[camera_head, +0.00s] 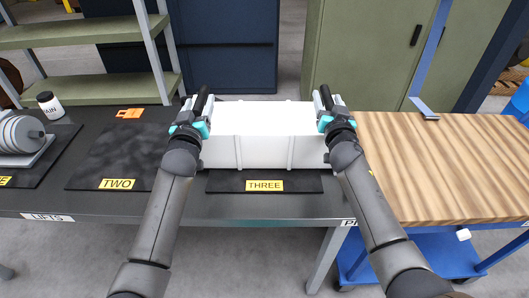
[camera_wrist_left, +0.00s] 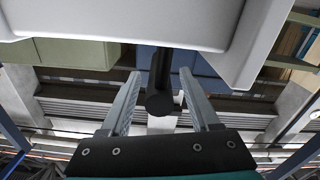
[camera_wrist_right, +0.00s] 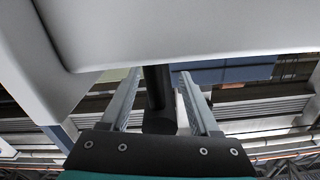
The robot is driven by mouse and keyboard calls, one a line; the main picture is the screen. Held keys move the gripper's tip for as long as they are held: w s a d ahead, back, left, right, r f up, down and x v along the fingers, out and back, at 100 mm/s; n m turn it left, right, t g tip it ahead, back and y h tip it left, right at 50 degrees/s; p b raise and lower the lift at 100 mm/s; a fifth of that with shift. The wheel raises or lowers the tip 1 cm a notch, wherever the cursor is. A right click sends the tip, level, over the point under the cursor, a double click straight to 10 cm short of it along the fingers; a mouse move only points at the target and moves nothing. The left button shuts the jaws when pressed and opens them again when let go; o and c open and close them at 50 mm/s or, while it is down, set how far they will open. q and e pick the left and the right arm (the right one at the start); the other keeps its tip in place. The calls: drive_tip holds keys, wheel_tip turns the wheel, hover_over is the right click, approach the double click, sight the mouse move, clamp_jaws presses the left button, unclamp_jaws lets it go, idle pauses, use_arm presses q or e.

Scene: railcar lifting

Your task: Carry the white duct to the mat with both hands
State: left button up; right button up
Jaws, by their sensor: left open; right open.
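The white duct (camera_head: 265,150), a long box with raised ribs, lies crosswise at mat THREE (camera_head: 222,182), covering its back part. My left gripper (camera_head: 196,104) is at its left end and my right gripper (camera_head: 327,102) at its right end. Both are open. In the left wrist view a black bar (camera_wrist_left: 160,102) stands between the open fingers, with the white duct (camera_wrist_left: 120,20) above. The right wrist view likewise shows a black bar (camera_wrist_right: 158,105) between open fingers, under the duct (camera_wrist_right: 180,25). How the bars join the duct is hidden.
Mat TWO (camera_head: 85,165) is bare except for an orange item (camera_head: 130,113) at its back edge. A grey ribbed part (camera_head: 22,135) and a white jar (camera_head: 50,105) stand at far left. A wooden bench top (camera_head: 450,165) on the right is mostly clear.

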use_arm(q)
drive_tip(key=s, duration=0.9)
drive_tip(key=shift+s, duration=0.35)
use_arm(e)
drive_tip(key=s, duration=1.2)
